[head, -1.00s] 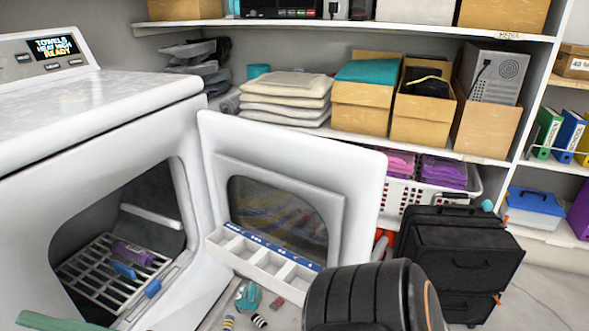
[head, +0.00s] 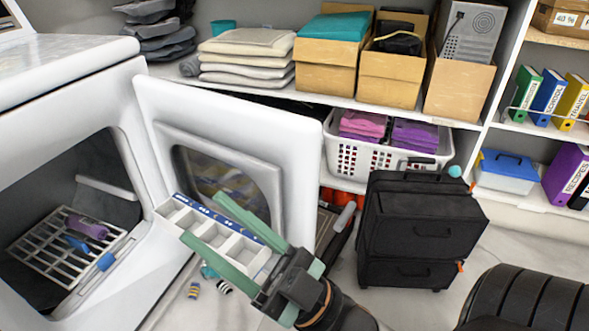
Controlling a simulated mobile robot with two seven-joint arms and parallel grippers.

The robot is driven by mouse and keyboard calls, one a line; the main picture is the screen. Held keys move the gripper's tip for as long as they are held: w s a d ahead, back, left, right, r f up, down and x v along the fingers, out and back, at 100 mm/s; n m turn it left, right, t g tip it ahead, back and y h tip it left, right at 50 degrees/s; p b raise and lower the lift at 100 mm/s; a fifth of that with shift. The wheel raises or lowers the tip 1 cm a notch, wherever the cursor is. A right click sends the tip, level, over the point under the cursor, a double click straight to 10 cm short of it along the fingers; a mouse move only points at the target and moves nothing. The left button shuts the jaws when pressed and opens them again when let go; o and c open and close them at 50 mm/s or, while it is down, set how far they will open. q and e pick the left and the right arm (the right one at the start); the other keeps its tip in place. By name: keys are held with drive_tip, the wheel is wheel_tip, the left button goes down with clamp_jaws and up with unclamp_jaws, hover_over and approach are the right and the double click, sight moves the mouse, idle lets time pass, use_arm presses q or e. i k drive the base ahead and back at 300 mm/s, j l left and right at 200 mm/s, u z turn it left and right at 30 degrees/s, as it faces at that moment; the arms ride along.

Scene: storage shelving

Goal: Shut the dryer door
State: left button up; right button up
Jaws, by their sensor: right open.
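The dryer (head: 60,70) stands at the left with its front opening uncovered. Its white door (head: 235,110) is swung wide open to the right, with the dark window panel (head: 225,172) facing me. A wire rack (head: 52,250) with a purple item (head: 87,228) and blue items is inside the drum. My right gripper (head: 200,215) has two green fingers, spread apart and empty. They appear in front of the door's lower part and over a white sorting tray; contact cannot be told. My left gripper is not in view.
The white divided tray (head: 178,218) with blue labels is low by the door. Small striped items (head: 194,290) lie on the floor. A black suitcase (head: 415,235) stands right of the door, below a white laundry basket (head: 355,155). Shelves with boxes line the back.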

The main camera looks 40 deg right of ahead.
sight(267, 160)
drive_tip(key=l+z, duration=0.35)
drive_tip(key=l, duration=0.55)
drive_tip(key=l+z, duration=0.15)
drive_tip(key=l, duration=1.7)
drive_tip(key=k+l+u, duration=0.1)
drive_tip(key=l+u, duration=0.3)
drive_tip(key=l, duration=0.5)
drive_tip(key=l+u, duration=0.15)
drive_tip(key=u, duration=0.2)
drive_tip(key=l+u, duration=0.2)
drive_tip(key=u, duration=0.15)
drive_tip(key=k+l+u, duration=0.1)
drive_tip(key=u, duration=0.3)
drive_tip(key=i+j, duration=0.9)
